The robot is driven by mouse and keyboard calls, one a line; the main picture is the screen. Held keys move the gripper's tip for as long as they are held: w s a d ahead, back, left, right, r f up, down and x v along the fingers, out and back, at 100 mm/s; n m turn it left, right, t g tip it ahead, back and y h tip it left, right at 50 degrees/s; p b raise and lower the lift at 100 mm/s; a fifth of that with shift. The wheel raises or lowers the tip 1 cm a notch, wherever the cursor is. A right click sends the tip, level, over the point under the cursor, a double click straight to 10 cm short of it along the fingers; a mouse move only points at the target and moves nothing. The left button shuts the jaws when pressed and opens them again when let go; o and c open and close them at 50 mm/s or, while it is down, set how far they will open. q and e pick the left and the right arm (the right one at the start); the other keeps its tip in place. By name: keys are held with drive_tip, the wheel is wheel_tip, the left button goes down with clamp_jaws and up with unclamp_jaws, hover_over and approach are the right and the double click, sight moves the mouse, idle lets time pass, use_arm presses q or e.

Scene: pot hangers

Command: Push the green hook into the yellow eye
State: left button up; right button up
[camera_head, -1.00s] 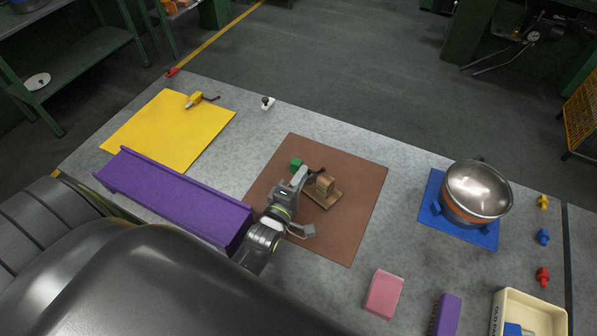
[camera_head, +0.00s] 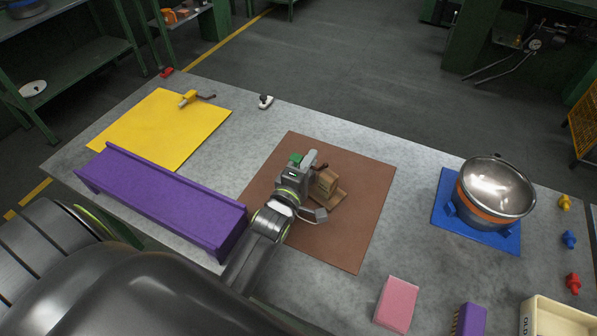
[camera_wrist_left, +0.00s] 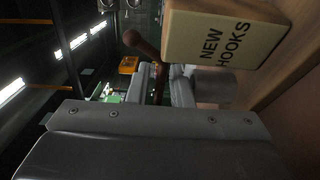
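The green hook has a green block (camera_head: 296,158) and a dark brown rod (camera_head: 323,167); it is at the wooden stand (camera_head: 327,184) on the brown mat. The yellow eye (camera_head: 188,98), a yellow block with a dark end, lies at the far edge of the yellow mat. My left gripper (camera_head: 309,158) is at the hook, beside the stand. In the left wrist view the brown rod (camera_wrist_left: 140,43) with its ball end runs between the fingers (camera_wrist_left: 162,85); I cannot tell whether they press on it. A bit of green (camera_wrist_left: 112,97) shows beyond. My right gripper is out of view.
The stand reads "NEW HOOKS" in the left wrist view (camera_wrist_left: 225,40), close to the fingers. A purple channel (camera_head: 165,200) lies left of my arm. A metal bowl (camera_head: 497,187) stands on a blue mat at right. A pink block (camera_head: 396,304) is in front. Bare table lies between the mats.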

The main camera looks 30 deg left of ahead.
use_arm(q)
drive_tip(key=shift+w, duration=0.5)
clamp_jaws()
